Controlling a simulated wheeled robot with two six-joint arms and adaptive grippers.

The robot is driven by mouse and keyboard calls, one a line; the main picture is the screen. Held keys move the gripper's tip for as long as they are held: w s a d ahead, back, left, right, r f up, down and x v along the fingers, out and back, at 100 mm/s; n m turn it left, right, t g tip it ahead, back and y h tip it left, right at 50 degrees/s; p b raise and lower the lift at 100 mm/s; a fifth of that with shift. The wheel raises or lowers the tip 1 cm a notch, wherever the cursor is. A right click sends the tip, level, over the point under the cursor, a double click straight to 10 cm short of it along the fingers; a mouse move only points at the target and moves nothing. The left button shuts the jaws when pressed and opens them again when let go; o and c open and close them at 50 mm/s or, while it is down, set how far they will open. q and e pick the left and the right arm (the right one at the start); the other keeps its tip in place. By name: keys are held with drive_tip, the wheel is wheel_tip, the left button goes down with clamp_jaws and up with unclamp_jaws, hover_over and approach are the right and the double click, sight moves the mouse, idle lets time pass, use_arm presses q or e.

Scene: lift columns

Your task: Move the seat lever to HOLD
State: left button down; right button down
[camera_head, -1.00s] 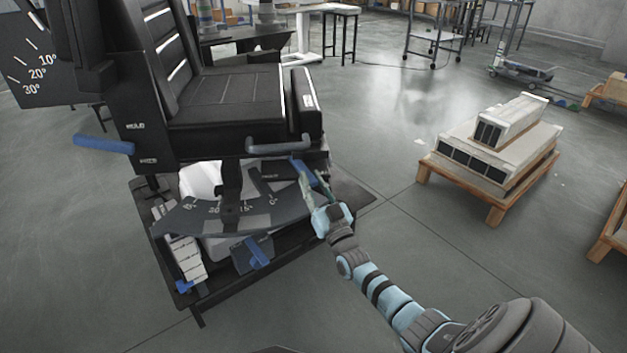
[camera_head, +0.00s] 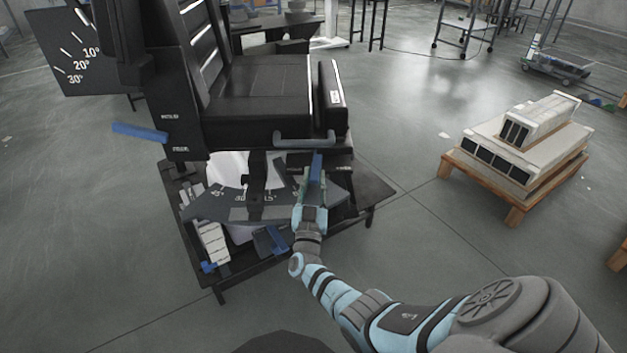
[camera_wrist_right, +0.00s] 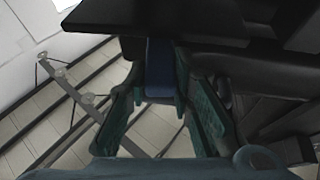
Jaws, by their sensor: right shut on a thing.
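The black seat (camera_head: 262,92) stands on a dark low frame. A blue lever (camera_head: 316,167) sticks out below the seat's front right, beyond a dark angle-scale plate (camera_head: 215,205). My right gripper (camera_head: 312,185) is shut on this lever, with a green finger on each side. In the right wrist view, the blue lever (camera_wrist_right: 160,68) lies between the fingers of my right gripper (camera_wrist_right: 165,85). A second blue lever (camera_head: 140,132) sits on the seat's left side panel, between two small white labels too blurred to read surely. My left gripper is not in view.
A grey bar handle (camera_head: 304,138) juts from the seat front just above my right gripper. A blue piece (camera_head: 270,240) and pale blocks (camera_head: 212,240) lie low on the frame. A pallet with grey units (camera_head: 525,150) stands right; the floor between is clear.

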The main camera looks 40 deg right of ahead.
idle(0.3)
drive_tip(key=c, duration=1.4)
unclamp_jaws()
drive_tip(key=shift+d, duration=0.1)
drive_tip(key=shift+s+a+f, duration=0.2)
drive_tip(key=shift+a, duration=0.1)
drive_tip(key=v, duration=0.7)
drive_tip(key=shift+d+r, duration=0.1)
